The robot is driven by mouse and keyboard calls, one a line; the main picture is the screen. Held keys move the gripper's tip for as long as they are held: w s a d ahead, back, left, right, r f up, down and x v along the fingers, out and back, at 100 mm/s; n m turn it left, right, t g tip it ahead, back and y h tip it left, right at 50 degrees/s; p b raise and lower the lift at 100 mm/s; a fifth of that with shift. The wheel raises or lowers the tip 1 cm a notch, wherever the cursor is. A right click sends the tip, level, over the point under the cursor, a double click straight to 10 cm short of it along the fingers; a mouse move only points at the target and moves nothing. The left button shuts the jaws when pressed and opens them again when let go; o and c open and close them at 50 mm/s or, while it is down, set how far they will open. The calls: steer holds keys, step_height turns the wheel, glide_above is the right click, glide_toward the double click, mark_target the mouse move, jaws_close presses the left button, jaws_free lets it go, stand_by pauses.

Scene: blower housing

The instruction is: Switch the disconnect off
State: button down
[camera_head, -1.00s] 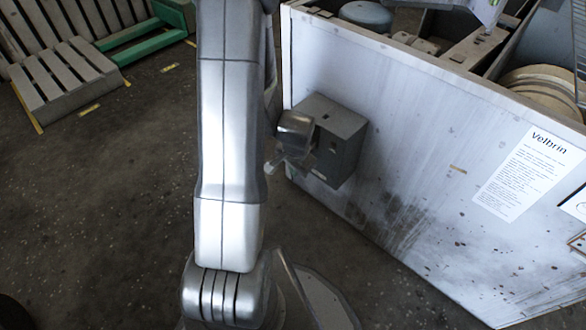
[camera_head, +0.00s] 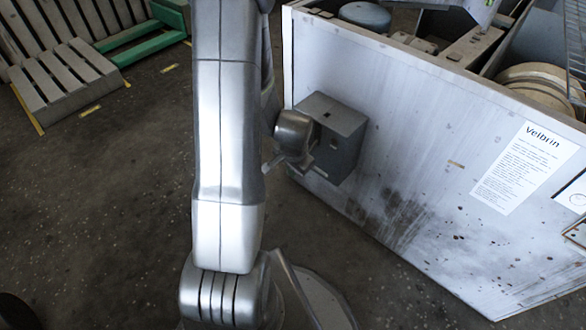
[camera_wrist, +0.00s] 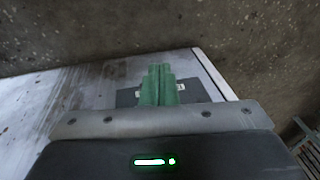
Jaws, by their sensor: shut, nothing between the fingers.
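The disconnect is a grey box (camera_head: 345,125) on the left part of the white housing panel (camera_head: 420,140) in the head view. My wrist is at its left front side and covers part of it. In the wrist view the box (camera_wrist: 205,90) shows as a dark grey face behind my gripper (camera_wrist: 160,70), with small pale marks either side of the fingers. My gripper's green fingers are together and empty, in front of the box. Whether they touch it I cannot tell. The handle of the disconnect is not clearly visible; the fingers hide the middle of the face.
The open-topped housing holds a round tan part (camera_head: 535,85) and a blue-grey round lid (camera_head: 365,15). A printed sheet (camera_head: 525,165) is on the panel. Wooden pallets (camera_head: 65,80) and a green frame (camera_head: 140,45) stand at the back left. The floor between is clear.

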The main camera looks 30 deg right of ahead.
steer(key=s+a+r+p, duration=0.2)
steer(key=s+a+r, duration=0.3)
steer(key=a, duration=0.2)
steer(key=shift+r+p, duration=0.35)
steer(key=shift+r, duration=0.05)
steer(key=shift+f, duration=0.1)
